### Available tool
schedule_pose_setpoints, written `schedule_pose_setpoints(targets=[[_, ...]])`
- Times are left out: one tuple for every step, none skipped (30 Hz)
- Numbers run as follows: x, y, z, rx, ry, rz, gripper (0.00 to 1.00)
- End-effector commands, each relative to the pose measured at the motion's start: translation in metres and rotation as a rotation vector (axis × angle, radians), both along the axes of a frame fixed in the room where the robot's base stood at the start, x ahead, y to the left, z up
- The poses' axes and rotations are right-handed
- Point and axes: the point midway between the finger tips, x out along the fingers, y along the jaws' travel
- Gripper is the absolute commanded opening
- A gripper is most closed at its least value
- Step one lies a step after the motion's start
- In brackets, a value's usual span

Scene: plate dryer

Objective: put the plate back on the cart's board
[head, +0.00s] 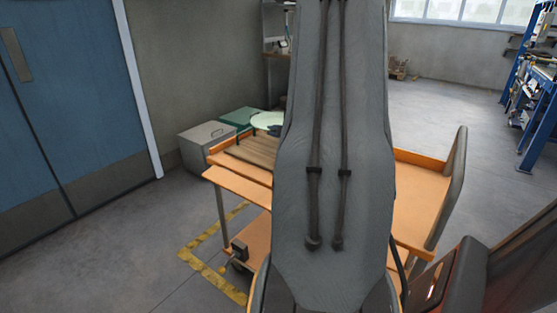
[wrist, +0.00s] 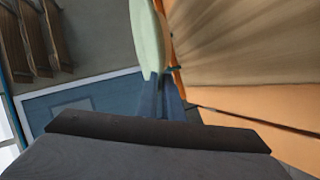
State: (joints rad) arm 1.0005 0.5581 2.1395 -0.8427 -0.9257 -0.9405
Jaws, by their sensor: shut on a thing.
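The pale green plate (head: 267,119) shows in the head view above the far side of the cart, partly hidden by my arm. In the wrist view the plate (wrist: 148,40) is seen nearly edge-on. My gripper (wrist: 160,88) is shut on its rim. The brown wooden board (head: 252,151) lies on the left part of the orange cart (head: 235,182). In the wrist view a brown ribbed surface (wrist: 245,40), likely the board, is to the right of the plate. I cannot tell whether the plate touches the board.
A grey box (head: 205,142) and a green-topped box (head: 243,116) stand behind the cart at the left. A blue door (head: 75,90) is at the far left. The cart's right tray (head: 420,205) looks bare. Open floor (head: 445,105) lies behind it at the right.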

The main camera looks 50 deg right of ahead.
Motion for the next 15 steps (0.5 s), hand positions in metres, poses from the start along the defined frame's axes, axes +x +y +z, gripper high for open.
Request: schedule_pose_setpoints(targets=[[-0.006, -0.008, 0.001, -0.003, -0.003, -0.008, 0.0], [-0.008, -0.01, 0.001, -0.002, -0.003, -0.01, 0.0], [-0.01, -0.012, -0.001, -0.001, -0.002, -0.013, 0.0], [-0.011, -0.013, -0.004, 0.0, -0.002, -0.014, 0.0], [-0.011, -0.013, -0.009, 0.002, -0.001, -0.015, 0.0], [-0.012, -0.014, -0.015, 0.003, 0.0, -0.015, 0.0], [-0.012, -0.013, -0.02, 0.003, 0.0, -0.014, 0.0], [-0.012, -0.013, -0.026, 0.004, 0.0, -0.014, 0.0], [-0.012, -0.013, -0.033, 0.004, 0.001, -0.015, 0.0], [-0.012, -0.013, -0.038, 0.004, 0.001, -0.015, 0.0], [-0.012, -0.013, -0.042, 0.003, 0.0, -0.014, 0.0], [-0.011, -0.013, -0.047, 0.002, -0.001, -0.014, 0.0], [-0.012, -0.013, -0.05, 0.001, -0.001, -0.014, 0.0], [-0.011, -0.013, -0.053, 0.001, -0.001, -0.014, 0.0], [-0.011, -0.014, -0.054, -0.001, -0.001, -0.014, 0.0]])
